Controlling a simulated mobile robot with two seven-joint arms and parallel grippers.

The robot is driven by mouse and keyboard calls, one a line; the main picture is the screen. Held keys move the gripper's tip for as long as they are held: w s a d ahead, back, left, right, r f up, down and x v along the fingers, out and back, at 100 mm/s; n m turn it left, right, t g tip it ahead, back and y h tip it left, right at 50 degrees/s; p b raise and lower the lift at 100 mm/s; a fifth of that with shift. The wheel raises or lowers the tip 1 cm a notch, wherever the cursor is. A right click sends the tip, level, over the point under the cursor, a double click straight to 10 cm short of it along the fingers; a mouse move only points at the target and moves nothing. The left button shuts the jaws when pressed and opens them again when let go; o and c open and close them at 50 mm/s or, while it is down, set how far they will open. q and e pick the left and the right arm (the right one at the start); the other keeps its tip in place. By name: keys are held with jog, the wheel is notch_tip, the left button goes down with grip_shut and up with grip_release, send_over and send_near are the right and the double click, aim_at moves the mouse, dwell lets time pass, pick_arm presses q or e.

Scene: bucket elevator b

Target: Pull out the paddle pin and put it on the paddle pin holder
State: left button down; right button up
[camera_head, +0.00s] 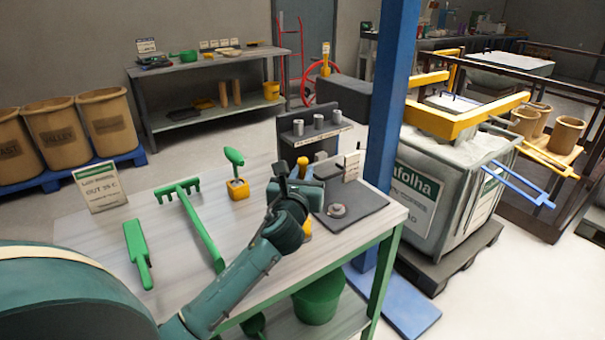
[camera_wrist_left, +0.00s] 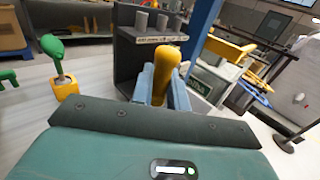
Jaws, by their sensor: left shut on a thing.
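My left gripper (camera_head: 303,172) is above the right part of the workbench, in front of a dark rack (camera_head: 316,128). It is shut on a yellow handle-like piece, probably the paddle pin, which shows between the two blue-grey fingers in the left wrist view (camera_wrist_left: 166,62). Its lower end is hidden, so I cannot tell whether it is seated in something. The dark rack carries several grey cylinders and a pale label strip too small to read. I cannot tell which thing is the paddle pin holder. My right gripper is not in view.
A green-handled tool (camera_head: 234,157) stands in a yellow block (camera_head: 238,189) left of the gripper. A green rake (camera_head: 203,228) and green scraper (camera_head: 137,254) lie farther left. A dark mat (camera_head: 365,215) bears a round grey piece (camera_head: 337,211). A blue post (camera_head: 389,100) rises at the right.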

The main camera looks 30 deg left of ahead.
pick_arm(q)
jog(key=shift+r+p, duration=0.15)
jog(key=shift+p, duration=0.15)
notch_tip(320, 180, down, 2)
jog(key=shift+f+b, duration=0.25)
jog(key=shift+b, duration=0.6)
notch_tip(320, 180, down, 2)
jog(key=shift+f+b, duration=0.15)
jog(key=shift+b, duration=0.6)
jog(key=shift+f+b, duration=0.3)
jog(key=shift+f, duration=0.35)
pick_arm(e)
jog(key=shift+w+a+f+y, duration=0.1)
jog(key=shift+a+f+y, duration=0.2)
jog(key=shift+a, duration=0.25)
pick_arm(q)
jog(key=shift+p, duration=0.35)
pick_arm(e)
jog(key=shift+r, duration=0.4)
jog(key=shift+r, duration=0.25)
pick_arm(q)
jog(key=shift+p, duration=0.5)
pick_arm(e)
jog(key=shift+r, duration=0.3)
